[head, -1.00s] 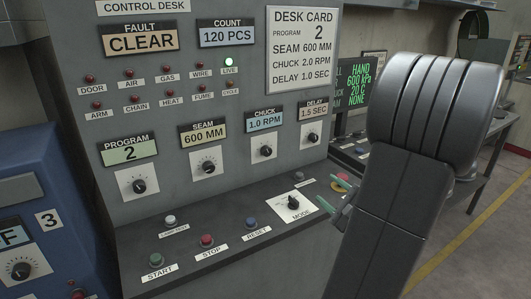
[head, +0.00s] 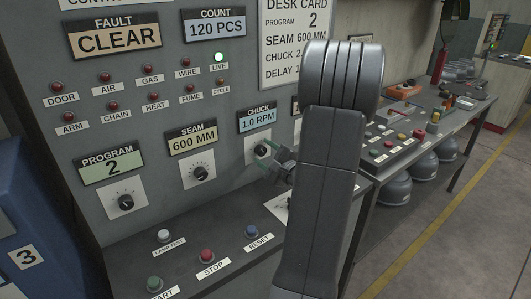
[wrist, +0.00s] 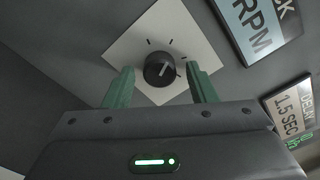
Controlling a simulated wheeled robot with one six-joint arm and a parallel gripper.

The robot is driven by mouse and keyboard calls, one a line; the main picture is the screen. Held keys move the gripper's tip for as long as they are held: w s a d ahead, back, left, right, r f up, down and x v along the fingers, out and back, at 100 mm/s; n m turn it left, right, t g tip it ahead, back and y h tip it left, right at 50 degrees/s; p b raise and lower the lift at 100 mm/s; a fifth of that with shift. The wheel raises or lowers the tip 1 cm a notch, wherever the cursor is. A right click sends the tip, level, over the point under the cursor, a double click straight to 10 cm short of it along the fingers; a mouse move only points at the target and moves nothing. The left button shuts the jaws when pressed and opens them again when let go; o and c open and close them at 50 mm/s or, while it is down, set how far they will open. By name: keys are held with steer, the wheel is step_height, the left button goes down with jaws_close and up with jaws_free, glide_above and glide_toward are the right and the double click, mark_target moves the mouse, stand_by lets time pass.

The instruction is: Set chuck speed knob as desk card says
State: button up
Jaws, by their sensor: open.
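The chuck knob (head: 262,150) is a small black dial on a white plate under the CHUCK display (head: 258,121), which reads 1.0 RPM. In the wrist view the knob (wrist: 159,69) lies between and just beyond the two green fingers of my gripper (wrist: 161,86), which are apart. In the head view my gripper (head: 268,166) is close to the knob at its lower right. The desk card (head: 294,40) is partly hidden behind my arm; in the earlier head frame it reads CHUCK 2.0 RPM.
The seam knob (head: 200,173) and program knob (head: 126,202) sit to the left. The RESET (head: 252,231), STOP (head: 207,255) and START (head: 154,283) buttons are on the ledge below. The delay display (wrist: 293,107) is right of the chuck plate. My arm hides the delay knob.

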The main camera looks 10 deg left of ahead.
steer(key=shift+c, duration=0.2)
steer(key=c, duration=0.9)
steer(key=shift+c, duration=0.2)
steer(key=shift+m, duration=0.3)
steer(key=m, duration=0.4)
steer(key=shift+a+f, duration=0.1)
steer(key=m, duration=0.5)
steer(key=shift+s, duration=0.1)
steer(key=m+p, duration=0.3)
steer(key=m, duration=0.2)
steer(key=shift+a, duration=0.1)
steer(key=m+p, duration=0.2)
steer(key=m, duration=0.3)
steer(key=shift+s+p, duration=0.1)
steer(key=shift+p, duration=0.2)
steer(key=shift+m, duration=0.3)
